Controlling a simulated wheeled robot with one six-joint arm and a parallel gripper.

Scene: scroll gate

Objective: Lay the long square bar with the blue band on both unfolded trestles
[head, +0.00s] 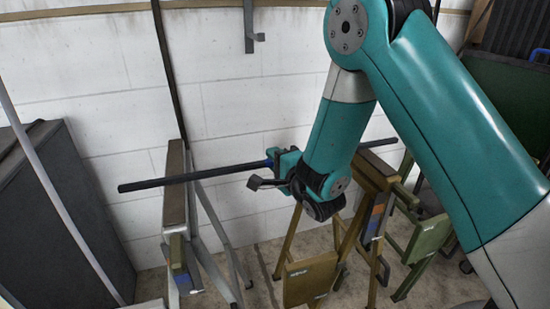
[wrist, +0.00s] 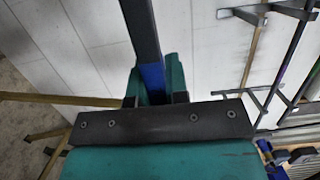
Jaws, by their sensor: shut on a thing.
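The long dark square bar (head: 225,170) runs across the head view, its left end past the left trestle and its right end showing beyond my arm. Its blue band (head: 268,163) is at my gripper (head: 284,164). My gripper is shut on the bar at the band; the wrist view shows the band (wrist: 152,78) between the jaws. The left trestle (head: 175,195) has a brown top and grey legs, and the bar crosses over its top. The right trestle (head: 378,170) has a brown top and tan legs, partly hidden by my arm. I cannot tell whether the bar touches either top.
A large dark panel (head: 70,215) leans at the left, with a pale pole (head: 50,185) before it. A white block wall (head: 110,80) stands close behind, with a grey hook (head: 254,35). A green folding stand (head: 428,235) is at the right. Some floor shows between the trestles.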

